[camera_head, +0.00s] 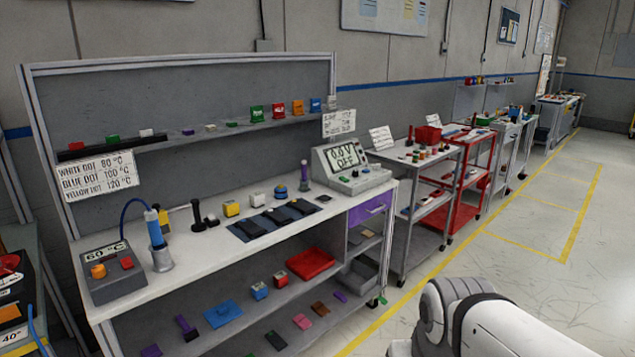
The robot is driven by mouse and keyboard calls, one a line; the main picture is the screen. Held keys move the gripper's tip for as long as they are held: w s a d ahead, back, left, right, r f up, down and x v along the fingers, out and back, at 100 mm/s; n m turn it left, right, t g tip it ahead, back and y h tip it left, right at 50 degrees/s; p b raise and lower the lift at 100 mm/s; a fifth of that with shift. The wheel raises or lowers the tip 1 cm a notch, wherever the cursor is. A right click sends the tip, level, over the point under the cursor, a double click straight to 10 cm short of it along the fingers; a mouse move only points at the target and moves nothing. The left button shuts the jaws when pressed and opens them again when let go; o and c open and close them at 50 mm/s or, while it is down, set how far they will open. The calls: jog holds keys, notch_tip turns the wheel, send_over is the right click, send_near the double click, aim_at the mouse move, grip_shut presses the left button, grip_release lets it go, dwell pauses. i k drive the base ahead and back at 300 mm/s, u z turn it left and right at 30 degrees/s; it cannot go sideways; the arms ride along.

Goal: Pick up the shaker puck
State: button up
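I cannot tell for certain which object is the shaker puck. A small round blue piece with an orange part (280,192) stands on the grey workbench's white top (210,275), behind a dark mat. A blue flat piece with a raised middle (223,313) lies on the shelf below. Both are small in this view. My gripper is not in view; only a white link of my arm shows at the bottom right, over the floor and apart from the bench.
A station reading 60 °C (113,272) stands at the bench's left end and a display unit (352,168) at its right. Dark mat (242,233) lies between them. A red tray (311,263) sits on the lower shelf. Carts stand farther right; the floor (500,268) there is clear.

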aim_at(280, 193)
jog(key=z, duration=0.5)
jog(key=i, duration=1.75)
jog(key=u, duration=0.6)
jog(key=i, duration=1.1)
jog(key=u, duration=1.15)
jog(key=i, duration=0.35)
jog(key=u, duration=0.2)
